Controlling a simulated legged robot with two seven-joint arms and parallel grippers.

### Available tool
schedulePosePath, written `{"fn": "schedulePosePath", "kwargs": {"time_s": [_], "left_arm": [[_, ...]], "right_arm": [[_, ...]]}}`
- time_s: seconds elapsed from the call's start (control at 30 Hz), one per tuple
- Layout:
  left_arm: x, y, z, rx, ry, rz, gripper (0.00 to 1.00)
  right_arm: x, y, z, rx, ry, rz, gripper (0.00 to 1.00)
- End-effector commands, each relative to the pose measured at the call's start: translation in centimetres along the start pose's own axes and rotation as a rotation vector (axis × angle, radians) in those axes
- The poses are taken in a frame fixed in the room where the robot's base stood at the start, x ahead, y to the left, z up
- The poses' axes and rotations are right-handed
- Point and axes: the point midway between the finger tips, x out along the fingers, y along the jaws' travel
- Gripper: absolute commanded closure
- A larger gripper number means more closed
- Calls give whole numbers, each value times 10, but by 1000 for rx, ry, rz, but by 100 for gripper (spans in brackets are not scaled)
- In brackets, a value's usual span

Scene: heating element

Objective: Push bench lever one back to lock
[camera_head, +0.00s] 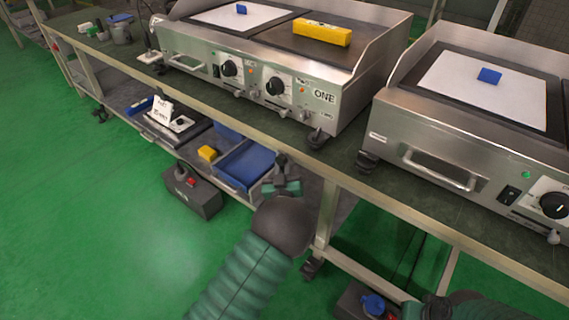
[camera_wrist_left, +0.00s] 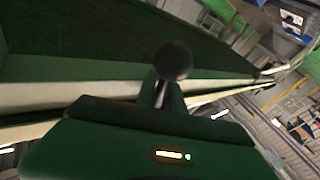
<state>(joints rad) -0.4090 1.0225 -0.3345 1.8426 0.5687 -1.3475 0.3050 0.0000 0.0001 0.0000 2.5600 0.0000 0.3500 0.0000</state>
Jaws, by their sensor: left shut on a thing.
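My left gripper (camera_head: 283,182) is at the front edge of the bench (camera_head: 345,186), below the griddle marked ONE (camera_head: 292,96). In the left wrist view its green fingers (camera_wrist_left: 162,98) are shut on the thin metal stem of a lever, just below its round black knob (camera_wrist_left: 173,60). The knob sticks up past the fingertips beside the bench edge (camera_wrist_left: 110,90). In the head view the lever is mostly hidden by the gripper and is too small to read its angle. Part of my right arm (camera_head: 480,308) shows at the bottom right; its fingers are not clear.
A second griddle (camera_head: 480,115) stands to the right. A yellow box (camera_head: 321,32) lies on griddle ONE. The lower shelf holds a blue bin (camera_head: 245,165) and a yellow block (camera_head: 207,153). A dark box with a red button (camera_head: 193,190) is at the front. The green floor at left is clear.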

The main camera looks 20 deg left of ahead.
Motion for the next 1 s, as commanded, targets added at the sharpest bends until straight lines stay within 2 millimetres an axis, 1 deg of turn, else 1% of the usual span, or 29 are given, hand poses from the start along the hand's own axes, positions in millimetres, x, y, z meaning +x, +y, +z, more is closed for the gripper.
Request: {"fn": "schedulePosePath", "kwargs": {"time_s": [0.03, 0.4, 0.9, 0.93, 1.0], "left_arm": [[-2, -2, 6, 25, 8, 6, 100], [0, -4, 2, 141, 88, 46, 100], [0, -3, 2, 155, 97, 51, 100], [0, -3, 2, 155, 97, 51, 85], [0, -3, 2, 154, 98, 51, 78]], "right_arm": [[4, 0, 1, 0, 0, 0, 65], [12, 0, 3, 0, 0, 0, 65], [12, 0, 3, 0, 0, 0, 65], [12, 0, 3, 0, 0, 0, 65], [12, 0, 3, 0, 0, 0, 65]]}}
